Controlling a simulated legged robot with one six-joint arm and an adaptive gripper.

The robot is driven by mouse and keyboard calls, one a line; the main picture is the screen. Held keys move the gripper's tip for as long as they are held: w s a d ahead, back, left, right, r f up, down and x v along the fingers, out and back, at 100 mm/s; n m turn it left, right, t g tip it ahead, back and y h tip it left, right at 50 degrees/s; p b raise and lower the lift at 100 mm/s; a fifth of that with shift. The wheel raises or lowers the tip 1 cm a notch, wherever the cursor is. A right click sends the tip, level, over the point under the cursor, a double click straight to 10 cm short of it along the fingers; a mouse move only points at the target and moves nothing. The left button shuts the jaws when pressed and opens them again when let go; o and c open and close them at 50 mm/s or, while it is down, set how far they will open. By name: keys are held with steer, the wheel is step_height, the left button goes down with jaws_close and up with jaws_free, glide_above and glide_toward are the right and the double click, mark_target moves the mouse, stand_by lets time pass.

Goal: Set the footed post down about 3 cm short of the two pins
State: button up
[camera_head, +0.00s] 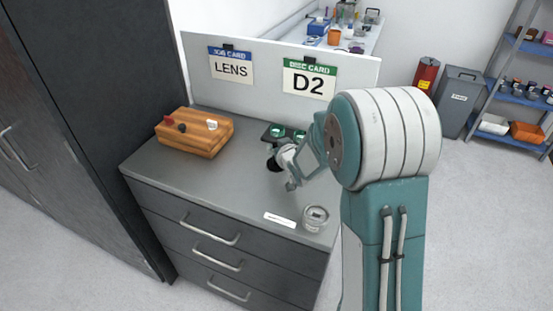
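My gripper (283,162) is low over the grey cabinet top (233,178), near its middle, just in front of a dark plate with green round discs (275,131). A small dark piece (273,163) shows at the gripper's fingertips. It may be part of the footed post, but I cannot tell its shape or whether it touches the top. The fingers are too small and overlapped to show whether they are closed on it. I cannot make out the two pins; my arm covers the area to the right.
A wooden block with red, dark and white pieces (195,132) sits at the back left. A round clear-and-grey item (315,219) and a white label strip (280,220) are near the front right edge. A panel with LENS (230,67) and D2 (309,82) cards stands behind. The front left top is clear.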

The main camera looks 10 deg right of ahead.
steer(key=shift+a, duration=0.1)
jaws_close()
steer(key=shift+r, duration=0.55)
steer(key=r, duration=0.2)
steer(key=shift+s+d+r, duration=0.2)
steer(key=shift+r, duration=0.2)
steer(key=w+d+r+v, duration=0.1)
steer(key=r+v, duration=0.1)
steer(key=v, duration=1.4)
steer(key=shift+r, duration=0.4)
